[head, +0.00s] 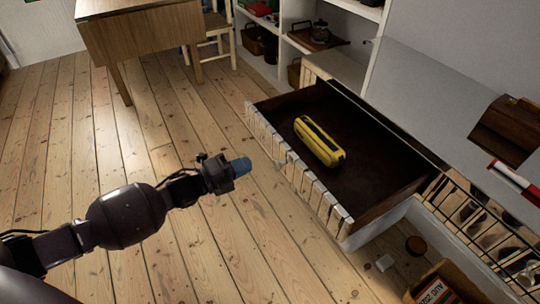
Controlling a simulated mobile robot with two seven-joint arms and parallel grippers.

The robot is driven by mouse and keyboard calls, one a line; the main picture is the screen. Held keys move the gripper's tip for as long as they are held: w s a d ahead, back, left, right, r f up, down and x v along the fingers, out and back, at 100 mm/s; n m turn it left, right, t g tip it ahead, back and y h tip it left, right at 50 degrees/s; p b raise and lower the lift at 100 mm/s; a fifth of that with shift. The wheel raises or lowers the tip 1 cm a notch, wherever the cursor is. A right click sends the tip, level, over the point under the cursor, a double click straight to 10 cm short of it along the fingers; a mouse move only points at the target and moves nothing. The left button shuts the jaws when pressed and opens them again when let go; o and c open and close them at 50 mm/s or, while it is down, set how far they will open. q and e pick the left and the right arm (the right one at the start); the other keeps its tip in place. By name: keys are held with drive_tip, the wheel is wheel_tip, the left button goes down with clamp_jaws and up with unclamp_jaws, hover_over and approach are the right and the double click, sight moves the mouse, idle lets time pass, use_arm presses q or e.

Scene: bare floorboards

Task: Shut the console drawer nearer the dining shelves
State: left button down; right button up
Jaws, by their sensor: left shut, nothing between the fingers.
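The console drawer (392,163) stands pulled well out from the console (445,85). It has a slatted pale front (295,170) and a dark inside. A yellow and black case (319,141) lies in it. My left gripper (240,167) is shut and empty, with blue at its tips. It is in front of the drawer's slatted front, a short way to its left in the picture, apparently not touching. The dining shelves (305,48) are white and stand beyond the console. My right gripper is not in view.
A wooden table (135,35) and a chair (212,30) stand at the upper left. A wire rack (475,225), an open box (445,287) and small items lie at the lower right. Bare floorboards (60,140) are clear on the left.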

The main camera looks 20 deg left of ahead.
sight(276, 152)
use_arm(q)
drive_tip(key=b+x, duration=0.1)
drive_tip(key=x, duration=0.5)
drive_tip(key=shift+w+d+f, duration=0.15)
drive_tip(key=shift+w+d, duration=0.1)
drive_tip(key=shift+w, duration=0.1)
drive_tip(key=shift+w+d, duration=0.25)
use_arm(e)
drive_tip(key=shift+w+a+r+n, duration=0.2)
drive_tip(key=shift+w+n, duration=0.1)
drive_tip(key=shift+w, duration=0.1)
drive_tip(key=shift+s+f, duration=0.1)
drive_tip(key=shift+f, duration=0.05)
